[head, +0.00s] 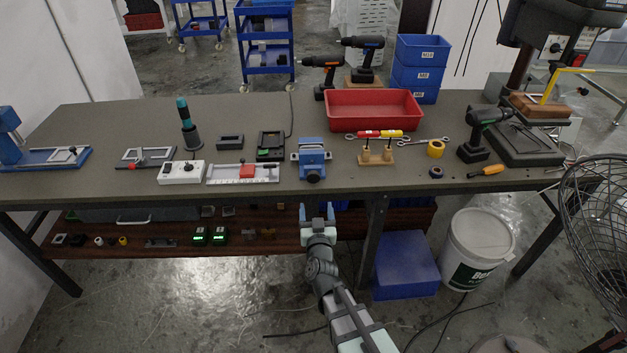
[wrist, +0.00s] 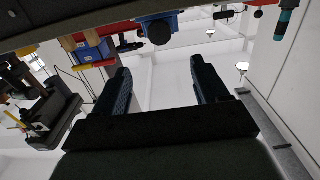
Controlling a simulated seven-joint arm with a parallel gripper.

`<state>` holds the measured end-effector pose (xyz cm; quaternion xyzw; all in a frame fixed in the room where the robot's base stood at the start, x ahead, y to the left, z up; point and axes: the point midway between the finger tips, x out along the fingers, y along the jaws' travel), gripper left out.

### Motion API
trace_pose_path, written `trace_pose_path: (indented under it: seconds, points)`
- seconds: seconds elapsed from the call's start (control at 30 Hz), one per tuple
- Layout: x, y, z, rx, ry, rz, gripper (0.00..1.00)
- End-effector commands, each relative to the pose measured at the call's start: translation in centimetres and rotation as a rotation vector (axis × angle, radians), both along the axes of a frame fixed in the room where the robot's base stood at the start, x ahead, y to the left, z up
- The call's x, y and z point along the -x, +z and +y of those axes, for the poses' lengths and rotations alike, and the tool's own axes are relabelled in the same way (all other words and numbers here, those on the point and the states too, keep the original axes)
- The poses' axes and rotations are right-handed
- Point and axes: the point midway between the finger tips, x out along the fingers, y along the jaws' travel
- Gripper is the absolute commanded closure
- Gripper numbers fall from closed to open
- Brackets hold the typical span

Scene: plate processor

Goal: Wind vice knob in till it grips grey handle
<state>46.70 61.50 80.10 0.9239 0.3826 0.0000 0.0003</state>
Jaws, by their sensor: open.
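The blue vice (head: 311,158) stands at the front edge of the bench, near the middle. Its round knob (head: 313,175) faces the front; in the wrist view the knob (wrist: 158,32) looks dark against the blue vice body (wrist: 172,17). My gripper (head: 317,210) is open and empty, in front of the bench edge and below the vice, fingers pointing toward the bench. In the wrist view its two fingers (wrist: 160,80) are well apart, with the knob beyond and between them. I cannot make out a grey handle in the vice jaws.
A white-and-red slide fixture (head: 220,174) lies left of the vice, and a wooden stand (head: 376,158) with screwdrivers is to its right. A red tray (head: 374,110) stands behind. The lower shelf (head: 270,236) is behind my gripper, below the bench top (head: 255,192).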

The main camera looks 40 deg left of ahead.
Motion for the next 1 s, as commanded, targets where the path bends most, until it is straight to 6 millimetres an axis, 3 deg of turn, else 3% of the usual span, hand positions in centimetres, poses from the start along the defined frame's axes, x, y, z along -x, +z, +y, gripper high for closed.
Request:
trace_pose_path:
  seconds: [0.27, 0.8, 1.0]
  points:
    - [-1.6, -0.1, 1.6, 0.0, -0.001, -0.001, 0.26]
    - [-8.0, -0.1, 8.1, -0.001, -0.001, 0.001, 0.26]
    - [-9.5, 0.0, 9.5, -0.001, 0.0, 0.0, 0.26]
